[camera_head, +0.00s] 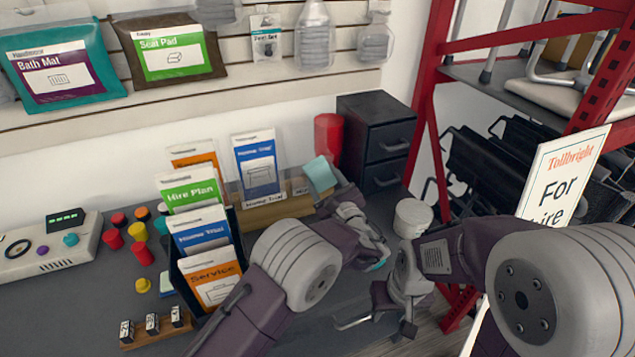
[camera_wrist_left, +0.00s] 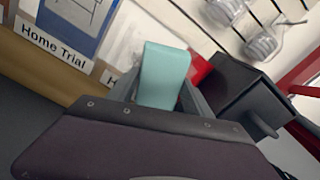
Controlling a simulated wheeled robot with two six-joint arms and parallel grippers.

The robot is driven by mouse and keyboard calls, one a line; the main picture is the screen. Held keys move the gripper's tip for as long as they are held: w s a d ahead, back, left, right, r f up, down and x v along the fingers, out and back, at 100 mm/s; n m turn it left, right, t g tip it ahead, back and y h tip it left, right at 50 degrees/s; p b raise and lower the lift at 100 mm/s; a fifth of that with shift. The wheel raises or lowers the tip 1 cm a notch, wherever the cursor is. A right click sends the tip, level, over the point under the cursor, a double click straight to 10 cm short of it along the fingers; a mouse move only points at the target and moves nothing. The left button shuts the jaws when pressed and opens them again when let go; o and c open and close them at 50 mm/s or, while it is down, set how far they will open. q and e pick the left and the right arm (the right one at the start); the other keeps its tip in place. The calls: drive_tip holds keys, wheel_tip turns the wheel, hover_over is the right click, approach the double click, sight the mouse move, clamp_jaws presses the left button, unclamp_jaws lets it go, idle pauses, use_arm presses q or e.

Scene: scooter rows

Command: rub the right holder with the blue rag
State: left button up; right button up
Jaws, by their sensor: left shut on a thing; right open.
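The light blue rag (camera_head: 319,174) is pinched in my left gripper (camera_head: 328,190), which is shut on it. The rag stands up between the fingers in the left wrist view (camera_wrist_left: 165,75). A wooden holder (camera_head: 270,215) with a blue Home Trial card (camera_head: 257,163) stands against the back wall, right of a black holder (camera_head: 238,232) full of cards. The rag is at the wooden holder's right end; I cannot tell if they touch. The wooden holder also shows in the left wrist view (camera_wrist_left: 35,68). My right gripper (camera_head: 378,325) is open and empty, low at the counter's front right.
A black drawer unit (camera_head: 375,140) and a red cylinder (camera_head: 328,136) stand just beyond the rag. A white tub (camera_head: 412,217) is to the right. A sign (camera_head: 562,178) and red rack (camera_head: 432,110) bound the right side. Stamps and a console (camera_head: 45,246) are at left.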

sight(334, 177)
use_arm(q)
drive_tip(key=shift+w+d, duration=0.25)
drive_tip(key=shift+d, duration=0.55)
drive_tip(key=shift+w+d, duration=0.25)
drive_tip(key=shift+d, duration=0.5)
drive_tip(key=shift+w+f+b, duration=0.1)
drive_tip(key=shift+b, duration=0.25)
drive_tip(key=shift+s+a+b, duration=0.15)
drive_tip(key=shift+s+a, duration=0.1)
drive_tip(key=shift+a, duration=0.35)
drive_tip(key=shift+s+a+b, duration=0.15)
drive_tip(key=shift+s+a, duration=0.05)
drive_tip(key=shift+a, duration=0.35)
drive_tip(key=shift+s+a, duration=0.15)
drive_tip(key=shift+a, duration=0.3)
drive_tip(key=shift+s+a+b, duration=0.2)
drive_tip(key=shift+a+b, duration=0.1)
drive_tip(key=shift+a, duration=0.2)
drive_tip(key=shift+s+a+b, duration=0.15)
drive_tip(key=shift+a+b, duration=0.1)
drive_tip(key=shift+a, duration=0.25)
drive_tip(key=shift+s+a+b, duration=0.25)
drive_tip(key=shift+a+b, duration=0.1)
drive_tip(key=shift+a, duration=0.55)
drive_tip(key=shift+s+a+b, duration=0.2)
drive_tip(key=shift+a, duration=0.4)
drive_tip(key=shift+s+a+b, duration=0.15)
drive_tip(key=shift+a+b, duration=0.05)
drive_tip(key=shift+a, duration=0.35)
drive_tip(key=shift+s, duration=0.1)
